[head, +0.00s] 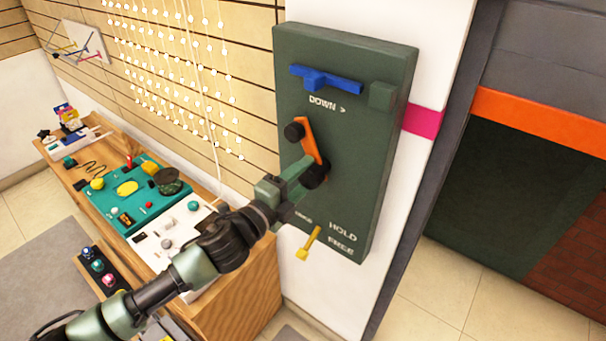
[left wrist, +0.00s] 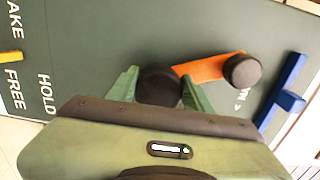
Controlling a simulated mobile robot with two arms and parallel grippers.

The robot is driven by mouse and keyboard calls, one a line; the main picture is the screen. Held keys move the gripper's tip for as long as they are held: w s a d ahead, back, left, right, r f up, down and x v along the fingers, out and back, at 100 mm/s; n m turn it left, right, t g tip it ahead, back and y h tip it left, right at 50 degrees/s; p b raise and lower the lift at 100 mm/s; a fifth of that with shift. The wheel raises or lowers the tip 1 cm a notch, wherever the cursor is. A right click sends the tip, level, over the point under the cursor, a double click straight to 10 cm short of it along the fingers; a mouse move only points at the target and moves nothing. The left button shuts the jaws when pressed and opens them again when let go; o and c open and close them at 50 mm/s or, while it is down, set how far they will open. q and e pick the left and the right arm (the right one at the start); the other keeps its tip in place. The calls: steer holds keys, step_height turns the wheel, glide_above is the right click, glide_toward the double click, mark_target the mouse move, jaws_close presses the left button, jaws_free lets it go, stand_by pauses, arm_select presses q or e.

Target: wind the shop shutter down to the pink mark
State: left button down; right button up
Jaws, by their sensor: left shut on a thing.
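A dark green control box (head: 350,215) is fixed to a white post. It bears an orange crank (head: 312,143) with a black knob at each end. My left gripper (head: 308,180) is shut on the crank's lower black knob (left wrist: 158,85); both fingers flank it in the left wrist view. The crank's other black knob (head: 294,131) is free. A pink mark (head: 423,120) crosses the post. The grey shutter (head: 550,55) has an orange bottom bar (head: 540,115), which sits higher in the picture than the pink band's line. My right gripper is out of view.
A blue lever (head: 325,80) is above the word DOWN, beside a green block (head: 382,95). A yellow lever (head: 308,243) is low on the box near HOLD and FREE. A wooden counter (head: 245,290) with small items is at the left.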

arm_select(q)
steer(key=shift+m, duration=0.4)
steer(key=c, duration=0.6)
jaws_free()
steer(key=b+v, duration=0.2)
steer(key=v, duration=0.5)
steer(key=shift+s+a, duration=0.2)
steer(key=shift+s, duration=0.1)
